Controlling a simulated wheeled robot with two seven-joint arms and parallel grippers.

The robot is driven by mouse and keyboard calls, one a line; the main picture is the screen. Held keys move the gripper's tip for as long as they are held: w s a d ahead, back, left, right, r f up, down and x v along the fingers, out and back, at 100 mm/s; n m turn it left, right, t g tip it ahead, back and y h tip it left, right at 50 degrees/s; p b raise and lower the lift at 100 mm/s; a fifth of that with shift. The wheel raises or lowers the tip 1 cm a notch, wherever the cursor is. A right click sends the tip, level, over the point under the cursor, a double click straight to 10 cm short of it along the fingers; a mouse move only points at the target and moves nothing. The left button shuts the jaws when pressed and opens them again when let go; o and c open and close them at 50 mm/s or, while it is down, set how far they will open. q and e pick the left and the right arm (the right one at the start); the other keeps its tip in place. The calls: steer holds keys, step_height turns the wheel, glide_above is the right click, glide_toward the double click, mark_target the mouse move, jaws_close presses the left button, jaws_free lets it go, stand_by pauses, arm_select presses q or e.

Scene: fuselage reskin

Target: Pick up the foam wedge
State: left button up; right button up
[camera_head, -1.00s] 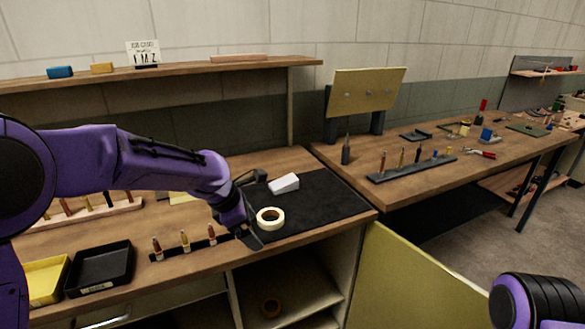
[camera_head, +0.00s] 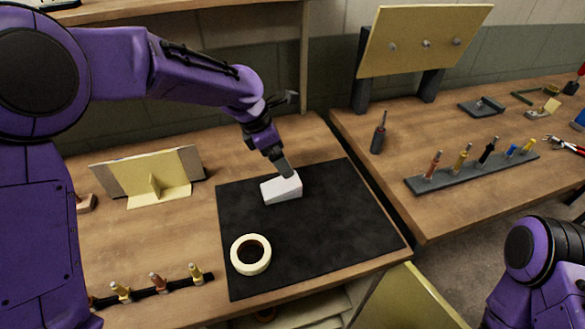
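The white foam wedge (camera_head: 281,190) lies near the far left part of the black mat (camera_head: 330,235). My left gripper (camera_head: 284,168) reaches down over the wedge from the upper left, its dark finger at the wedge's top edge. Only one finger shows clearly, so I cannot tell whether the gripper is open or shut, or whether it touches the wedge. My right arm shows at the lower right, with its gripper out of the picture.
A roll of cream tape (camera_head: 250,254) lies on the mat in front of the wedge. A yellow panel on a stand (camera_head: 155,178) is at the left. A rack of small tools (camera_head: 160,286) lies at the front left. The mat's right side is clear.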

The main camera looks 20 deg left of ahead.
mark_target(292, 180)
arm_select(q)
steer(key=x, duration=0.3)
steer(key=shift+s+d, duration=0.1)
steer(key=shift+s, duration=0.1)
steer(key=shift+s+d+f, duration=0.15)
steer(key=shift+s+f, duration=0.05)
steer(key=shift+s, duration=0.25)
steer(key=shift+s+d+f, duration=0.15)
steer(key=shift+s+f, duration=0.05)
steer(key=shift+s, duration=0.2)
steer(key=shift+s+f, duration=0.2)
steer(key=shift+f, duration=0.1)
steer(key=w+f, duration=0.2)
steer(key=f, duration=0.1)
steer(key=w+d+f, duration=0.1)
steer(key=f, duration=0.1)
steer(key=shift+w+f, duration=0.1)
steer(key=shift+s+d+r, duration=0.1)
steer(key=shift+s+r, duration=0.15)
steer(key=shift+s, duration=0.2)
steer(key=shift+c, duration=0.6)
steer(key=shift+w, duration=0.1)
steer(key=c, duration=0.9)
arm_select(e)
steer(key=shift+s+d+r, duration=0.1)
steer(key=shift+s+r, duration=0.05)
steer(key=shift+s, duration=0.5)
